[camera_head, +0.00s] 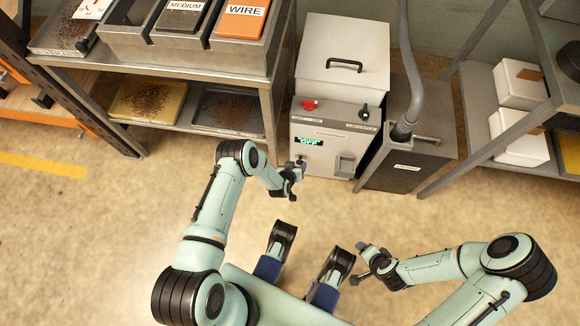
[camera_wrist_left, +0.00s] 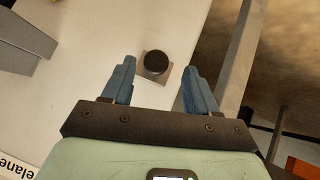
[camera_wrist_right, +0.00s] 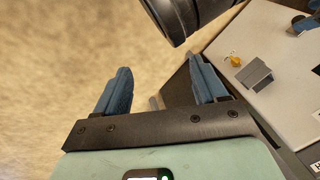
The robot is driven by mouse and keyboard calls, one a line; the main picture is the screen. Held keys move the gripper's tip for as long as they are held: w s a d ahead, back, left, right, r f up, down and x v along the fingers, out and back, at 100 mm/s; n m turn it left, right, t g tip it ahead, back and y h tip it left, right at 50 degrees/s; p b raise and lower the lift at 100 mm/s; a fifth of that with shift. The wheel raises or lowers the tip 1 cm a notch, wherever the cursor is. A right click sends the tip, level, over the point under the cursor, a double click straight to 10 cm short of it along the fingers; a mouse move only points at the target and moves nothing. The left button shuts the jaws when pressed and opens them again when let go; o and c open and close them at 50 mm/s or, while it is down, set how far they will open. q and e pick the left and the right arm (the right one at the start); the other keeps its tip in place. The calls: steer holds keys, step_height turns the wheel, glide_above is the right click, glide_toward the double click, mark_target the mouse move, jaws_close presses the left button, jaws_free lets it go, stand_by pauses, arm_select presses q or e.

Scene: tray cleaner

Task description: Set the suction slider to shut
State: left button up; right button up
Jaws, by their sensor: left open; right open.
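The white machine (camera_head: 335,135) stands ahead of me, with a green lit display on its front that seems to read OFF. My left gripper (camera_head: 298,170) is in front of its lower left front. In the left wrist view a dark round knob (camera_wrist_left: 156,63) on a small square plate shows between the open fingertips (camera_wrist_left: 158,88), which do not touch it. I cannot tell whether this knob is the suction slider; no slider label is readable. My right gripper (camera_head: 364,254) is open and empty, away from the machine; it also shows in the right wrist view (camera_wrist_right: 160,85).
A red knob (camera_head: 308,104) and a black knob (camera_head: 364,112) sit on the machine's top panel. A dark bin (camera_head: 405,170) with a grey hose (camera_head: 410,90) stands right of it. Shelves flank both sides. The floor in front is clear.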

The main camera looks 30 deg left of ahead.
arm_select(q)
steer(key=p+v, duration=0.4)
steer(key=v, duration=0.7)
steer(key=shift+a+r, duration=0.15)
arm_select(e)
steer(key=s+a+r+g+y, duration=0.1)
steer(key=s+a+r+g, duration=0.1)
steer(key=s+r, duration=0.3)
steer(key=shift+s+a+r+n, duration=0.15)
steer(key=shift+s+a+n, duration=0.15)
steer(key=shift+s+a, duration=0.35)
arm_select(q)
steer(key=shift+s, duration=0.15)
arm_select(e)
steer(key=shift+w, duration=0.1)
